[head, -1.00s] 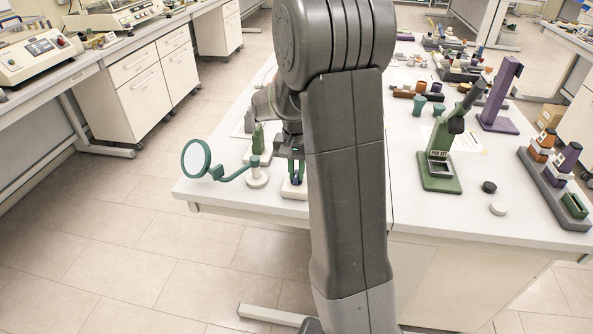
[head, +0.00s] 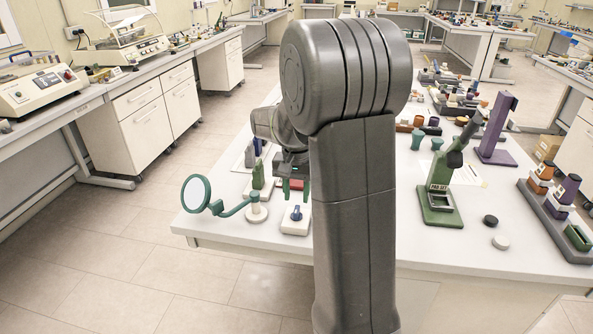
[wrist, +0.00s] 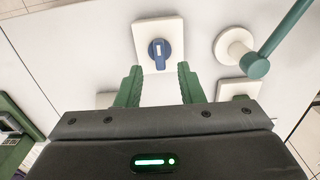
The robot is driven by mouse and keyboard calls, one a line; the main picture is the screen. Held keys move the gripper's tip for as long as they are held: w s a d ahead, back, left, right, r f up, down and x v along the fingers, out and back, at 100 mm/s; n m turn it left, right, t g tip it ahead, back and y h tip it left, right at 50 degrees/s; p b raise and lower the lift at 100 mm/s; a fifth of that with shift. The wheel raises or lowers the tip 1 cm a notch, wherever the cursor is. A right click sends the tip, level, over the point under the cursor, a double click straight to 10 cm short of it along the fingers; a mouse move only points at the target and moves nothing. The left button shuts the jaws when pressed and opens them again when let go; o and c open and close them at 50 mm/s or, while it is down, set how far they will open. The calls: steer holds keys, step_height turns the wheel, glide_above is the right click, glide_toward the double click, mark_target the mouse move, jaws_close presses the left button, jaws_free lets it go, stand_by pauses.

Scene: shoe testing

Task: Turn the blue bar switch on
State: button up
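The blue bar switch (head: 296,213) sits on a white square base (head: 289,228) at the table's near left edge. In the wrist view the blue bar switch (wrist: 160,54) is at top centre on its white base (wrist: 173,28), its bar roughly upright in the picture with a pale mark on it. My gripper (head: 294,188) has green fingers; they are apart and empty. In the wrist view my gripper (wrist: 159,82) shows its fingers spread below the switch, not touching it. The head view shows the fingers above and behind the switch.
A green-armed round magnifier (head: 197,193) on a white round foot (head: 256,213) stands just left of the switch. A green block stands behind it (head: 258,176). A green press (head: 440,205) and dark and white discs are to the right.

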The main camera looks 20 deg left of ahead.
mark_target(296, 209)
step_height(296, 209, up, 9)
stand_by(0.7)
step_height(296, 209, down, 14)
steer(key=shift+r, duration=0.1)
stand_by(0.4)
steer(key=shift+r, duration=0.1)
